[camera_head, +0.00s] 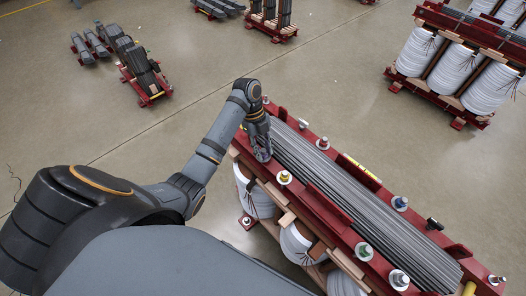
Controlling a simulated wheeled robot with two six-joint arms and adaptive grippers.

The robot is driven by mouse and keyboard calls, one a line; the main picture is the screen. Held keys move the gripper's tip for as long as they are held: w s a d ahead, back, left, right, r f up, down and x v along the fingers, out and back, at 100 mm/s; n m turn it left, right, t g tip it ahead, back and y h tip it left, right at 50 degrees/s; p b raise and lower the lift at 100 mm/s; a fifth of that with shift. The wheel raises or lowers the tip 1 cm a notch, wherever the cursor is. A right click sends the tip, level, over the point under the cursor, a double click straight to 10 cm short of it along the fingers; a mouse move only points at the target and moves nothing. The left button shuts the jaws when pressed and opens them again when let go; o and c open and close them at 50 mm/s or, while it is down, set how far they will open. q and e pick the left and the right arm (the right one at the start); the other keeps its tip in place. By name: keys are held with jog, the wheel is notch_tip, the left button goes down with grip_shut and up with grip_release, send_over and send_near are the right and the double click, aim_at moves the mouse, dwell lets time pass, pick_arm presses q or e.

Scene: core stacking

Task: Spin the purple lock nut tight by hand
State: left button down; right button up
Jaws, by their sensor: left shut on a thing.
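My left gripper (262,157) reaches down to the near left end of the red rack (376,239), beside the bundle of grey rods. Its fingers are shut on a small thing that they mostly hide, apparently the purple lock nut. No purple nut shows clearly anywhere else. Other nuts on white washers stand along the rack: a yellow one (285,177), a red one (322,143), a blue one (400,202) and a green one (364,251). My right gripper is not in view.
Grey rods (350,200) fill the rack top. White coils (297,243) sit below it. A black fitting (434,224) stands on the far rail. Another red rack with white coils (457,68) is at the upper right. The floor between is clear.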

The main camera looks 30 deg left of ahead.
pick_arm(q)
jog(key=shift+r+m+p, duration=0.15)
jog(key=shift+m+p, duration=0.45)
jog(key=shift+p, duration=0.2)
jog(key=shift+m+g+p, duration=0.3)
jog(key=shift+m+p, duration=0.15)
jog(key=shift+m, duration=0.05)
jog(key=shift+f+m, duration=0.2)
jog(key=shift+m, duration=0.1)
jog(key=shift+r+m+y+p, duration=0.2)
jog(key=shift+m+y+p, duration=0.1)
jog(key=shift+m+p, duration=0.15)
jog(key=shift+m+g+p, duration=0.4)
jog(key=shift+m+p, duration=0.1)
jog(key=shift+m, duration=0.05)
jog(key=c, duration=1)
grip_release()
jog(key=shift+f, duration=0.2)
jog(key=shift+o, duration=0.3)
